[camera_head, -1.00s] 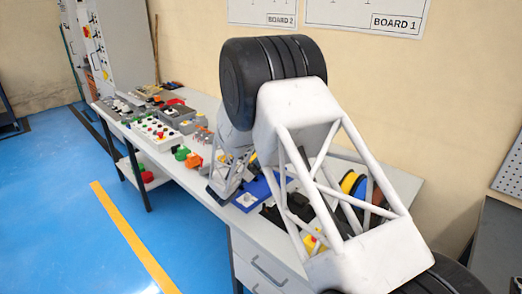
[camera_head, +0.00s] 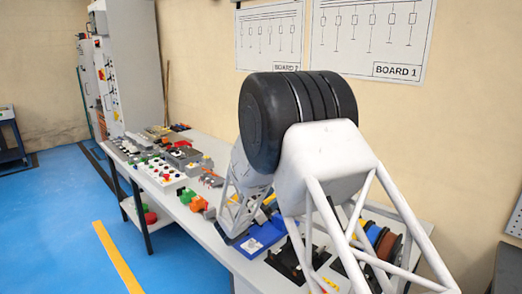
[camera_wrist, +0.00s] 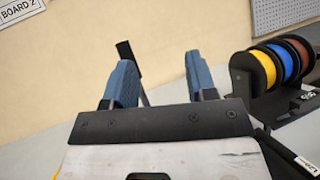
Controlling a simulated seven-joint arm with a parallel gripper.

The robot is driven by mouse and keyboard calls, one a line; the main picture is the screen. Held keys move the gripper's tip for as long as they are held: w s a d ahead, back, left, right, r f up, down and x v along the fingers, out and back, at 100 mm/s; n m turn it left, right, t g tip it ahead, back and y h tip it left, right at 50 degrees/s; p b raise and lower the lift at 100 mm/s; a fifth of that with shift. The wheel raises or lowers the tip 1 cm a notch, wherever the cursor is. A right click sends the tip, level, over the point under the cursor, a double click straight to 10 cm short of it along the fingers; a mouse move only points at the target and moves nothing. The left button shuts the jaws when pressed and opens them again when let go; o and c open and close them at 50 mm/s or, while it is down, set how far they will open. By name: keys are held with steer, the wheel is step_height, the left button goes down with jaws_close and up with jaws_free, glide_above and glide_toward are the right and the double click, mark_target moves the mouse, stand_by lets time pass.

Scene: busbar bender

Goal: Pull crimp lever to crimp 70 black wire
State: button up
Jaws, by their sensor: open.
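My gripper (camera_wrist: 159,65) shows in the wrist view with its two blue fingers wide apart and nothing held between them. A dark upright bar with a thinner grey stem (camera_wrist: 125,50), which looks like the crimp lever, stands beyond the fingers. In the picture it rises just right of the left finger; I cannot tell its exact distance, and its lower end is hidden behind my gripper. In the head view my arm hides the gripper and most of the work spot. I cannot make out the 70 black wire.
Yellow, blue and brown spools (camera_wrist: 278,62) sit on a black holder at the right in the wrist view. The bench (camera_head: 205,232) carries a blue block (camera_head: 262,236), a black fixture (camera_head: 290,262), orange and green parts (camera_head: 197,202) and a button panel (camera_head: 160,172). The wall stands behind.

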steer(key=s+d+r+m+g+y, duration=0.4)
steer(key=s+d+r+m+g, duration=0.1)
steer(key=s+d, duration=0.5)
steer(key=s+d+r+m+g+y, duration=0.5)
steer(key=s+d, duration=0.3)
steer(key=s, duration=0.3)
steer(key=s+a+m+t+y, duration=0.2)
steer(key=s+m+y, duration=0.9)
steer(key=s, duration=1.7)
steer(key=shift+a+r+t+y, duration=0.2)
steer(key=shift+a+t+y, duration=0.1)
steer(key=shift+a+y, duration=0.45)
